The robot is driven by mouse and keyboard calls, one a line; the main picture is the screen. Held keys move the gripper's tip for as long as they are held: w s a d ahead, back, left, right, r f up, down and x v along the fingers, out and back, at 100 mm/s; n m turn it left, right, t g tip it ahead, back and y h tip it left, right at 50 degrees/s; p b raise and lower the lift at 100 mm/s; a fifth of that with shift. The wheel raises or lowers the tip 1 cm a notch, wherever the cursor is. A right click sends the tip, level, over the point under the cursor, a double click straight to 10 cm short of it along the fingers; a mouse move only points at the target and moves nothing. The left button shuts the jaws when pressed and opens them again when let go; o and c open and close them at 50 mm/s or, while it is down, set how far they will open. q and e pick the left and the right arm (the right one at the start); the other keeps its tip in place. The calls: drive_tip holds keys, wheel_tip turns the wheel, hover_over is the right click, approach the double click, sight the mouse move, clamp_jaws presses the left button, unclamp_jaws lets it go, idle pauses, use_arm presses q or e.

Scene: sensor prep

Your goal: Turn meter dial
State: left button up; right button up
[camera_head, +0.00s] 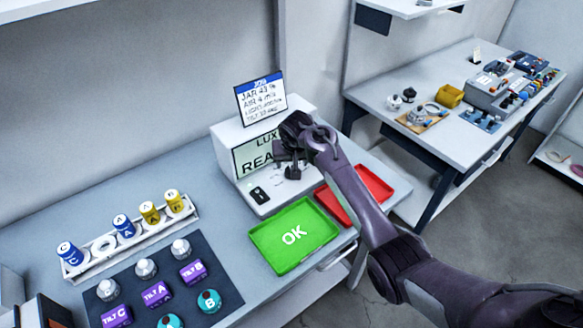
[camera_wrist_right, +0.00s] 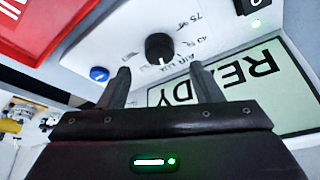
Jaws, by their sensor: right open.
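The meter is a white box (camera_head: 223,146) with a pale green display, partly covered by my arm in the head view; the visible letters read "LUX" and "REA". In the right wrist view the display (camera_wrist_right: 281,95) reads "READY" upside down. The meter dial, a round black knob (camera_wrist_right: 159,47) with printed marks around it, lies just beyond my right fingertips, roughly midway between them. My right gripper (camera_wrist_right: 160,68) is open, with nothing between its fingers. In the head view it is in front of the meter and I cannot clearly separate the dial from it. My left gripper is not in view.
A blue button (camera_wrist_right: 99,73) is beside the dial. A card (camera_head: 260,97) stands on the meter. A green "OK" tray (camera_head: 275,252) and a red tray (camera_head: 375,184) lie in front. A rack (camera_head: 103,244) and a dark mat (camera_head: 215,262) with several jars and blocks are left.

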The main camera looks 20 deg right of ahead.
drive_tip(key=shift+x, duration=2.7)
drive_tip(key=c, duration=1)
